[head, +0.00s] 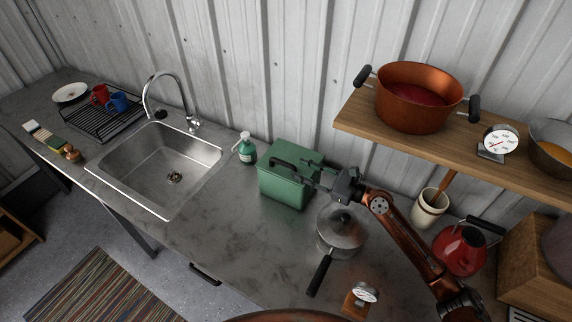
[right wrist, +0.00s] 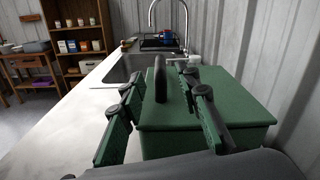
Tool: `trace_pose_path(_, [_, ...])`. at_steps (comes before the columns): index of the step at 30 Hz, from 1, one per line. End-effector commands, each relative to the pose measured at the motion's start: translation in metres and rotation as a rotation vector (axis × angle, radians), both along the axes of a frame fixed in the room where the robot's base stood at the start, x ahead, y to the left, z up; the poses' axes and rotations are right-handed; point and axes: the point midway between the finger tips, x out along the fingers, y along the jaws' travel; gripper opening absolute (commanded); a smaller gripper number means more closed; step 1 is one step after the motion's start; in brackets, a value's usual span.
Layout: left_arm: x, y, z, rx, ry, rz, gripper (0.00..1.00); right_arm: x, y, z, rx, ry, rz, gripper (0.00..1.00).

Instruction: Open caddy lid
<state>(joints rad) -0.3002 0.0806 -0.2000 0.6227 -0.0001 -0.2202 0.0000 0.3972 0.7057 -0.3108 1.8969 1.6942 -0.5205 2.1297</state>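The green caddy (head: 284,190) stands on the metal counter, with its lid down flat. A dark handle (head: 288,164) stands up from the lid; in the right wrist view the handle (right wrist: 160,78) is upright near the lid's left edge. My right gripper (head: 308,170) reaches over the lid from the right. Its fingers are spread apart, and in the right wrist view the handle appears in the gap between them. Whether a finger touches the handle or lid cannot be told. My left gripper is not in view.
A lidded saucepan (head: 341,232) stands close to the caddy's right, under my right arm. A green soap bottle (head: 245,150) is on its left, beside the sink (head: 165,170). A wooden shelf (head: 358,123) with a copper pot (head: 418,100) hangs at the upper right.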

Motion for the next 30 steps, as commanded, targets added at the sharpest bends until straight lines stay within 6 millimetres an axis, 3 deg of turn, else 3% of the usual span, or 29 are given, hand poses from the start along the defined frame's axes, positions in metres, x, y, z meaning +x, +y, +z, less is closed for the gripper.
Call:
trace_pose_path(4, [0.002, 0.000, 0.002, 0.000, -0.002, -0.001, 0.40, 0.005, 0.006, -0.002, 0.024, 0.035, 0.002, 0.30])
trace_pose_path(16, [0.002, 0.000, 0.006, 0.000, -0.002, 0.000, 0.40, 0.037, 0.053, -0.003, 0.021, 0.032, 0.000, 0.30])
trace_pose_path(28, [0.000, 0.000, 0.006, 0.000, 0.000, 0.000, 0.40, 0.042, 0.061, -0.004, 0.020, 0.031, 0.000, 0.30])
trace_pose_path(30, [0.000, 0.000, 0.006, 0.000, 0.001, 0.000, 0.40, 0.042, 0.061, -0.004, 0.020, 0.031, 0.000, 0.26])
